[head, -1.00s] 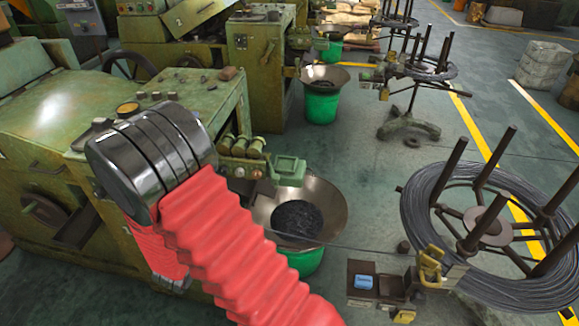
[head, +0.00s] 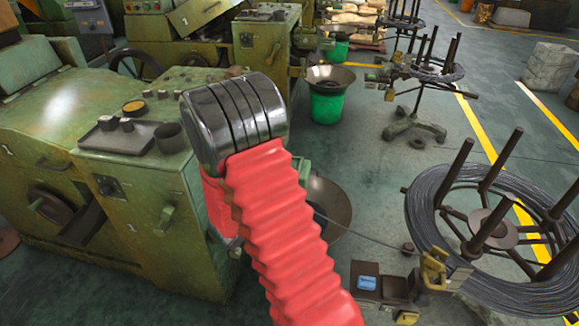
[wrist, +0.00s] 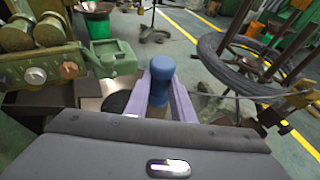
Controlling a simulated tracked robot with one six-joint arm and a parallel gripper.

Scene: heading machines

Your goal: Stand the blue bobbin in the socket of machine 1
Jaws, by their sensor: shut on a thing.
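In the wrist view the blue bobbin (wrist: 158,84) stands between the two purple fingers of my gripper (wrist: 160,78), which is shut on it. Its rounded blue top shows; its lower end is hidden by the gripper body. Machine 1 (head: 150,195) is the large green machine at left in the head view. In the head view my red-sleeved arm hides my gripper and the bobbin.
A wide metal pan (head: 330,205) is partly behind my arm. A wire reel with upright posts (head: 490,225) stands at right, its wire running left. A tray (head: 115,137) and a dark cup (head: 170,137) lie on the machine top.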

